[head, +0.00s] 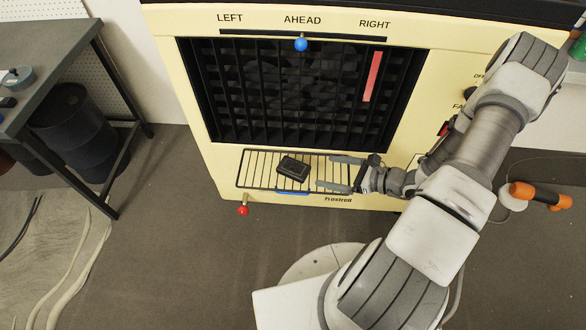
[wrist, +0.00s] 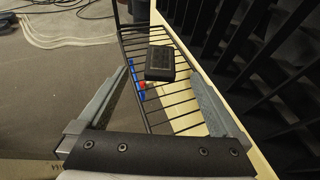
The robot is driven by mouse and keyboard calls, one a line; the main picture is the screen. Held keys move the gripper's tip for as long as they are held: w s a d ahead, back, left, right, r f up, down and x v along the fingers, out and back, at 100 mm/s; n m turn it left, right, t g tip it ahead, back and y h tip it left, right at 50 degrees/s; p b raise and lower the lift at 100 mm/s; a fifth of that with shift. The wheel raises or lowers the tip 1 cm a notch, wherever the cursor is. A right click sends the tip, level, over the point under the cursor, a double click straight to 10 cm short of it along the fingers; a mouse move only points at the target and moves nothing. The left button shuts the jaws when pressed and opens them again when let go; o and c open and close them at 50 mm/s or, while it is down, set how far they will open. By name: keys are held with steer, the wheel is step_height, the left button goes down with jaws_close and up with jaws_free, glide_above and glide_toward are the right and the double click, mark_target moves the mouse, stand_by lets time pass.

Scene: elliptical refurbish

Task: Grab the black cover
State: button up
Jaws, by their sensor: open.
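The black cover (head: 292,168) is a small dark block lying on a wire rack (head: 250,178) at the front of a cream machine. My gripper (head: 332,173) is to the right of the cover, with its fingers pointing left toward it. It is open and empty. In the wrist view the cover (wrist: 160,63) lies ahead of and between the lines of the two fingers (wrist: 155,92), beyond their tips. The fingers do not touch it.
The cream machine (head: 222,178) has a black grille (head: 290,90) above the rack. A red-tipped knob (head: 243,211) and a blue strip (head: 292,193) are by the rack's front. A dark workbench (head: 60,60) stands at left. The floor in front is mostly clear.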

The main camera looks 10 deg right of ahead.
steer(key=b, duration=0.2)
glide_toward(287, 164)
steer(key=x, duration=0.4)
steer(key=shift+w+a+r, duration=0.1)
steer(key=shift+w+a, duration=0.1)
steer(key=shift+a, duration=0.25)
steer(key=b+x, duration=0.1)
steer(key=x, duration=0.1)
steer(key=f+b+x, duration=0.1)
steer(key=x, duration=0.1)
steer(key=shift+w, duration=0.15)
steer(key=shift+w+a, duration=0.2)
steer(key=shift+w, duration=0.05)
jaws_close()
